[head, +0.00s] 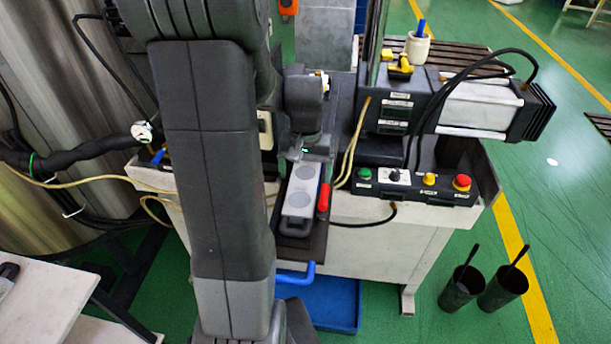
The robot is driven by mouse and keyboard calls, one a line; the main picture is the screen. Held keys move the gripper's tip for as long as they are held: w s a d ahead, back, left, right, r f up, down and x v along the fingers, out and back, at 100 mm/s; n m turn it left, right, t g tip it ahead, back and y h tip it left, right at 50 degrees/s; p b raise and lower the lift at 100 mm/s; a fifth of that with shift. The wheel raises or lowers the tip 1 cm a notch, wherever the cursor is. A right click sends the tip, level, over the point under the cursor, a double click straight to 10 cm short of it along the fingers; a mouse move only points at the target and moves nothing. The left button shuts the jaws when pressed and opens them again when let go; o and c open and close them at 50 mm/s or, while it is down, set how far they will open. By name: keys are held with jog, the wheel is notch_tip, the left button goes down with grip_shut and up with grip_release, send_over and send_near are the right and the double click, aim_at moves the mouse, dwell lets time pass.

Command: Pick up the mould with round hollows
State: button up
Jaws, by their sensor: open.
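The mould (300,192) is a pale grey slab with round hollows in its top. It lies lengthwise on a dark narrow tray (312,248) in front of the machine. A dark handle-like end shows at its near side. My gripper (308,157) is at the far end of the mould, pointing down. My gripper is open. Its fingers are small and partly hidden by my wrist, so I cannot tell whether they touch the mould. My own arm covers the area left of the mould.
A red-handled item (323,198) lies close along the mould's right side. A control box (415,186) with coloured buttons stands to the right, below a machine head (470,105) with cables. A blue bin (338,303) is below. Two dark buckets (462,288) stand on the floor.

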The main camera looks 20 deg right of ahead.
jog(key=shift+c, duration=0.4)
jog(key=c, duration=1.4)
jog(key=shift+c, duration=1)
jog(key=shift+d+r, duration=0.15)
jog(key=shift+r, duration=0.05)
